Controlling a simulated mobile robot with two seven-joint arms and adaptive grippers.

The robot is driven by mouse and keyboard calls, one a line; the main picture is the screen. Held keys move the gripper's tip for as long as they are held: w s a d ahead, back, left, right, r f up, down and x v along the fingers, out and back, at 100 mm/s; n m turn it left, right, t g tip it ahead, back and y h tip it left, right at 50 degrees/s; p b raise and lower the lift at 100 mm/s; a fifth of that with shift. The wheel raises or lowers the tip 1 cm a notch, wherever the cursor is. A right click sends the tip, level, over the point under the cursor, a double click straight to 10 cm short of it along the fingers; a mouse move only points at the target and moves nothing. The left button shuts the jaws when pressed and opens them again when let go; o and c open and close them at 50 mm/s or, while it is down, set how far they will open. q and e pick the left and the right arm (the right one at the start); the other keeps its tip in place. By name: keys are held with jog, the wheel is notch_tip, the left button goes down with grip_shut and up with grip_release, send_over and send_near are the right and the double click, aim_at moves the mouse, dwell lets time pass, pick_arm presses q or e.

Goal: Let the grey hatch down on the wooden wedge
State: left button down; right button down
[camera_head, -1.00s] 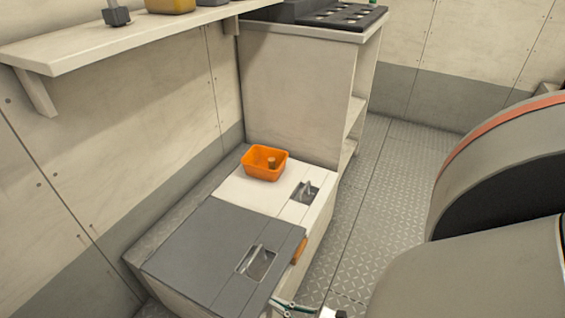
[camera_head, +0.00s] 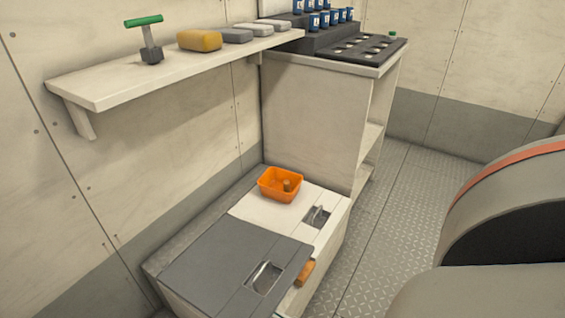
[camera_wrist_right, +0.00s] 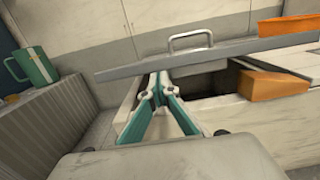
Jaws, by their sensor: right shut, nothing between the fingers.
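The grey hatch (camera_head: 215,265) lies nearly flat over the locker, with a metal handle in a recess (camera_head: 264,278). The orange-brown wooden wedge (camera_head: 305,272) sticks out from under its right edge. In the right wrist view the hatch (camera_wrist_right: 215,52) is slightly raised and tilted above a dark opening, and the wedge (camera_wrist_right: 272,85) sits on the rim at its right; whether they touch is hard to tell. My right gripper (camera_wrist_right: 157,84) is shut and empty, its teal fingertips at the hatch's near edge; contact is unclear. My left gripper is not in view.
An orange bin (camera_head: 280,184) holding a small brown item stands on the white hatch (camera_head: 250,212) beyond. A shelf (camera_head: 110,88) runs along the wall above. A teal mug (camera_wrist_right: 35,68) stands at left in the wrist view.

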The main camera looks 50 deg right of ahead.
jog(key=shift+s, duration=0.1)
jog(key=s, duration=1.2)
jog(key=shift+d+f, duration=0.35)
jog(key=shift+d, duration=0.1)
jog(key=shift+w+r, duration=0.1)
jog(key=shift+w, duration=0.05)
